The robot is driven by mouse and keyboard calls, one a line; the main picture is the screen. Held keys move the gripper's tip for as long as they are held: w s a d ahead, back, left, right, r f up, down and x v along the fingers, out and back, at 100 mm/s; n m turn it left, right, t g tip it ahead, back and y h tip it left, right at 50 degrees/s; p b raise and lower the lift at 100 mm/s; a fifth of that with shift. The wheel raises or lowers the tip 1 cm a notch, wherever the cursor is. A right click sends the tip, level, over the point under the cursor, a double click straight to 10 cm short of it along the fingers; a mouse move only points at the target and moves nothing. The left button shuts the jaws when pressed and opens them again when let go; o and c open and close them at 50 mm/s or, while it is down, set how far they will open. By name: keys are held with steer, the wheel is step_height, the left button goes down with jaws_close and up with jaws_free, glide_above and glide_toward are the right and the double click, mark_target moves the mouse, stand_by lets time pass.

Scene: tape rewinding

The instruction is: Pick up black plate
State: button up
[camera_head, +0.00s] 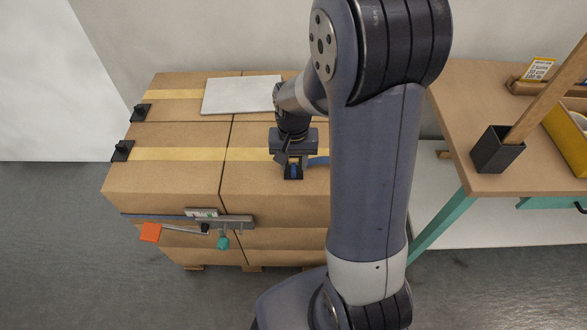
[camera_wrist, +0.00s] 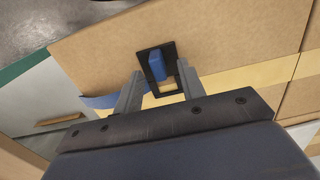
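The black plate (camera_wrist: 144,60) is a small dark frame with a blue block in it. In the wrist view it lies between and just beyond the tips of my gripper (camera_wrist: 159,68). In the head view the black plate (camera_head: 293,178) shows at the front part of the box top, just below my gripper (camera_head: 291,160). The fingers are apart, one on each side of the plate; I cannot tell whether they touch it. A blue strap (camera_wrist: 98,101) runs up to the plate from the left in the wrist view.
Cardboard boxes (camera_head: 165,177) with yellow tape lie under my gripper. A white panel (camera_head: 240,95) lies behind. Black corner pieces (camera_head: 122,150) sit on the left edge. A tensioner tool (camera_head: 225,222) hangs at the front. A workbench (camera_head: 530,180) stands to the right.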

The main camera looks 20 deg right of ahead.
steer(key=shift+f, duration=0.55)
jaws_close()
